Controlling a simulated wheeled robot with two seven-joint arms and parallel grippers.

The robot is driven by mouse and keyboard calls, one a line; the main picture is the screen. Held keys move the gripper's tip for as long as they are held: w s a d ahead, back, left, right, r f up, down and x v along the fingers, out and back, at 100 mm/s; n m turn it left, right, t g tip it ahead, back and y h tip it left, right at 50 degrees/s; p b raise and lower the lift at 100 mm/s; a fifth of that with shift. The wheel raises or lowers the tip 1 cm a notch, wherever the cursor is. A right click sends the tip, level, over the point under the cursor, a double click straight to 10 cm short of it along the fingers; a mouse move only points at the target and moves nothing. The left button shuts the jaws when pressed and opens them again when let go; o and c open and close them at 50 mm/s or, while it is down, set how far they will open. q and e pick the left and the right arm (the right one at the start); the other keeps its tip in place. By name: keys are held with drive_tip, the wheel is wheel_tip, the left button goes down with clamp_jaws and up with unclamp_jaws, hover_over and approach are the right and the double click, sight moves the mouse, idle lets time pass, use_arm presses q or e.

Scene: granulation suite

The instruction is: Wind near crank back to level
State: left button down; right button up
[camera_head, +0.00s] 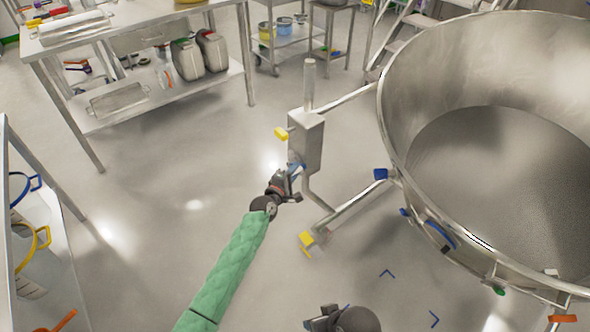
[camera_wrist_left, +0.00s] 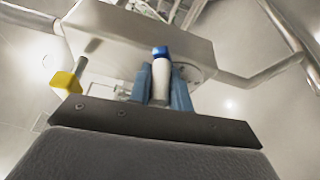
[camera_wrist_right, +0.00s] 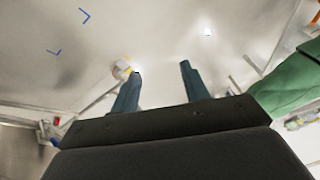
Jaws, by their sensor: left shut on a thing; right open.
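A steel gearbox (camera_head: 305,140) stands on a post beside the large round steel bowl (camera_head: 400,150). A white crank handle with a blue end (camera_wrist_left: 161,70) shows under the gearbox in the left wrist view. My left gripper (camera_head: 297,171) is at the gearbox's lower near side, its fingers (camera_wrist_left: 162,92) shut on this handle. In the head view the gripper mostly hides the handle. A yellow knob (camera_head: 281,134) sticks out from the gearbox's left side. My right gripper (camera_wrist_right: 160,82) is open and empty, away from the gearbox, low in the head view.
A yellow foot piece (camera_head: 307,240) sits at the end of the frame's lower leg. A steel bench (camera_head: 130,25) with containers stands at back left, a rack (camera_head: 30,240) at left. The floor between is clear. Blue corner marks lie on the floor near my right gripper.

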drive_tip(key=shift+s+d+r+g+h+p, duration=1.45)
drive_tip(key=shift+d+r+p, duration=1.65)
drive_tip(key=shift+d+r, duration=1.5)
use_arm(q)
drive_tip(key=w+a+r+n+g+p, duration=0.4)
drive_tip(key=n+p, duration=0.4)
drive_tip(key=p, duration=0.2)
drive_tip(key=shift+w+n+g+p, duration=0.4)
drive_tip(key=shift+w+g, duration=0.1)
drive_tip(key=shift+w, duration=0.6)
use_arm(e)
drive_tip(key=s+d+f, duration=0.1)
drive_tip(key=f, duration=1.7)
drive_tip(key=s+d+f+t, duration=0.1)
drive_tip(key=s+d+f, duration=0.1)
drive_tip(key=f, duration=1.7)
drive_tip(key=shift+d+m, duration=0.25)
drive_tip(key=shift+m, duration=0.05)
use_arm(q)
drive_tip(key=shift+a+r, duration=0.1)
drive_tip(key=shift+r, duration=0.05)
use_arm(e)
drive_tip(key=shift+f+h, duration=0.15)
drive_tip(key=shift+h, duration=0.1)
